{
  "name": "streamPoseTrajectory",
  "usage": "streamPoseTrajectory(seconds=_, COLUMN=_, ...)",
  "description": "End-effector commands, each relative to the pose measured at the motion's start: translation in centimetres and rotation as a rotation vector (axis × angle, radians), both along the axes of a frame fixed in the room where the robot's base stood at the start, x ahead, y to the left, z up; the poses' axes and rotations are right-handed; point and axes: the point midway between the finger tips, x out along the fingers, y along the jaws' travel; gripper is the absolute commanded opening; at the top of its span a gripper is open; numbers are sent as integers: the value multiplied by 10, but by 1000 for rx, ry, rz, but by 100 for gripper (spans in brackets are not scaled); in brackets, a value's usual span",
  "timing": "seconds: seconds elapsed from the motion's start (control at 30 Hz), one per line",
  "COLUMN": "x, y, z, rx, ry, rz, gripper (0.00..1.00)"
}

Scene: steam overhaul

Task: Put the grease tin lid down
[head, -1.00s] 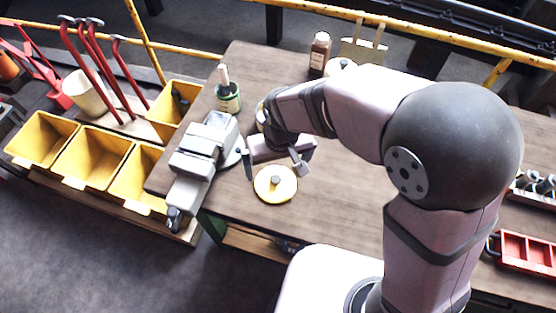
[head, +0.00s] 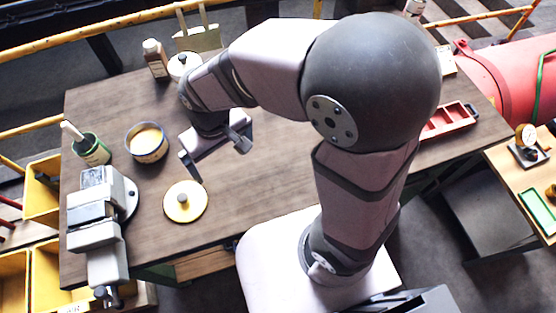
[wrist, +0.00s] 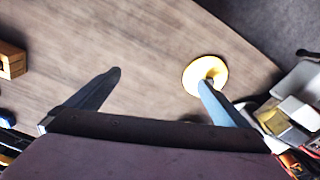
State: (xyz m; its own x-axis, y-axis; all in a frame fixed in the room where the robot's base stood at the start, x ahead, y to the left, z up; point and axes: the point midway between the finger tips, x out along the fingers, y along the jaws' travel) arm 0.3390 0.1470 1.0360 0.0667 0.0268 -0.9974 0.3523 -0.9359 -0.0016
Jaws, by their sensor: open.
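The grease tin lid (head: 185,202) is a yellow disc with a grey knob. It lies flat on the wooden bench, knob up, near the front edge. It also shows in the wrist view (wrist: 191,80), partly behind one finger. My gripper (head: 216,160) is open and empty, above the bench, behind and to the right of the lid. In the wrist view my gripper (wrist: 160,79) has its fingers wide apart with bare wood between them. An open round tin (head: 147,142) with yellowish contents stands behind the lid.
A grey vise (head: 97,215) stands left of the lid. A green tin with a brush (head: 91,148), a brown bottle (head: 155,60) and a white lidded pot (head: 184,65) stand farther back. A red tray (head: 449,121) is at the right. The bench's middle is clear.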

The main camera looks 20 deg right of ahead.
Motion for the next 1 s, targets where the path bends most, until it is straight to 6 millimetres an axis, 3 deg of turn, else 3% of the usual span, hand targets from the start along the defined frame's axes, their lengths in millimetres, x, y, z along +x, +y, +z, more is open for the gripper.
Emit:
streamPoseTrajectory(seconds=0.03, x=-2, y=-28, z=-1, rx=-4, ry=8, rz=-62, gripper=100)
streamPoseTrajectory(seconds=0.2, x=-24, y=-96, z=-7, rx=-14, ry=38, rz=-217, gripper=100)
streamPoseTrajectory(seconds=0.4, x=-50, y=-138, z=-14, rx=-15, ry=63, rz=-331, gripper=100)
streamPoseTrajectory(seconds=0.6, x=-59, y=-148, z=-16, rx=-15, ry=72, rz=-362, gripper=100)
streamPoseTrajectory(seconds=1.0, x=-58, y=-147, z=-16, rx=-15, ry=72, rz=-360, gripper=100)
